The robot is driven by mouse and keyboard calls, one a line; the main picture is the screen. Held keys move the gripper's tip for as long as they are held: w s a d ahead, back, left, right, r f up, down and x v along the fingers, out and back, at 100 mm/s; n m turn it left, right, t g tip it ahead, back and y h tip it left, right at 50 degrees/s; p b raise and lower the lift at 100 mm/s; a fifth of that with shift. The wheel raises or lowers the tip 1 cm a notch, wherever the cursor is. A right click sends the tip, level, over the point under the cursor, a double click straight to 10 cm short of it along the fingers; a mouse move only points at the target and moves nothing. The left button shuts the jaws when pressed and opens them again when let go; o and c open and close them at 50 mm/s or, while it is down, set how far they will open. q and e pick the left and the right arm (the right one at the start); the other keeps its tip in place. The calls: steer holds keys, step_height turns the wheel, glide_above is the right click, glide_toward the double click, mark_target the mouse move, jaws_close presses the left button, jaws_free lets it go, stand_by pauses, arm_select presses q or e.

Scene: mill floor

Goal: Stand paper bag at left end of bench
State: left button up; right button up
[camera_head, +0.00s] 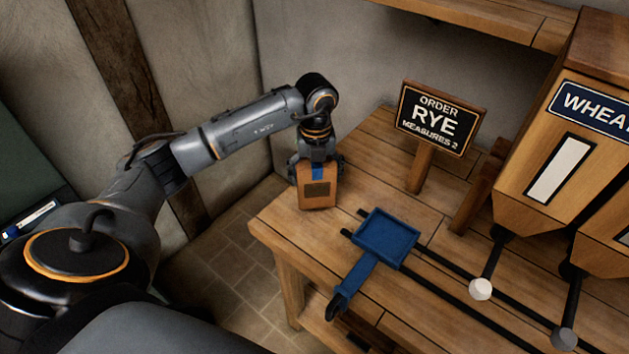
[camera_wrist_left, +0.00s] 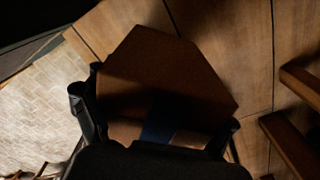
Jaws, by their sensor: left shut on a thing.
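The brown paper bag (camera_head: 318,190) is upright at the left end of the wooden bench (camera_head: 290,222). It has a blue strip and a dark label on its front. My left gripper (camera_head: 317,163) is above it, shut on its upper part. In the left wrist view the bag (camera_wrist_left: 160,75) fills the middle, with the dark fingers of my left gripper (camera_wrist_left: 160,125) on either side. I cannot tell whether the bag's base touches the bench top. My right gripper is not in view.
A blue tray with a handle (camera_head: 388,236) rests across two dark rails right of the bag. An order sign (camera_head: 437,120) reading "RYE, MEASURES 2" stands behind. A wooden wheat hopper (camera_head: 560,150) stands at the right. The bench's left edge is close to the bag.

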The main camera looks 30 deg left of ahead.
mark_target(315, 185)
arm_select(q)
steer(key=shift+w+a+f, duration=0.2)
steer(key=shift+a+f, duration=0.15)
steer(key=shift+f, duration=0.05)
step_height(315, 185, down, 2)
steer(key=shift+f+p, duration=0.2)
steer(key=shift+p, duration=0.2)
steer(key=shift+f, duration=0.3)
steer(key=shift+f, duration=0.25)
steer(key=o, duration=1.4)
steer(key=shift+r, duration=0.1)
steer(key=shift+c, duration=0.2)
